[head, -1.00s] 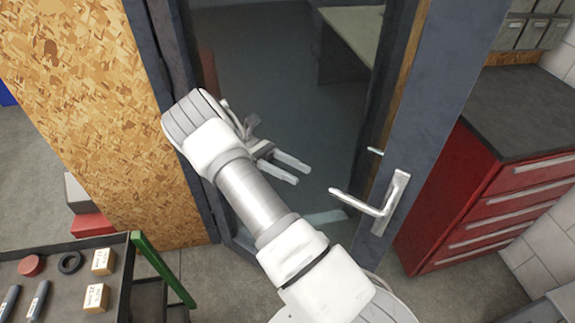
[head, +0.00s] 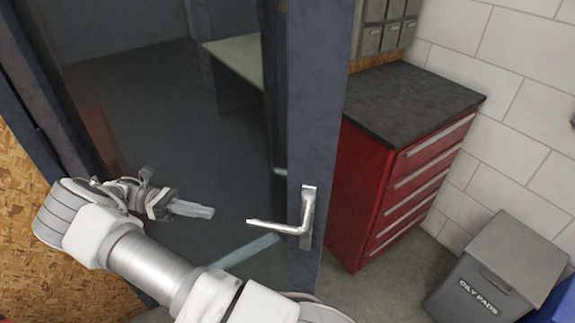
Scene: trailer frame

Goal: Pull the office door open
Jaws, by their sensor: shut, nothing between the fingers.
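The office door (head: 321,100) has a dark grey-blue frame around a large dark glass pane and stands in front of me. Its silver lever handle (head: 307,220) is on the right stile, with the lever pointing left. The door looks swung out of its opening, with the room and a pale desk (head: 238,58) visible behind it. My gripper (head: 207,211) is left of the lever, apart from it, in front of the glass. Its fingers are together and hold nothing.
A red drawer cabinet (head: 358,190) with a dark top stands right of the door. A grey bin (head: 490,285) marked "OILY PADS" is at the lower right by the white block wall (head: 520,110). A chipboard wall (head: 30,240) is at the left.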

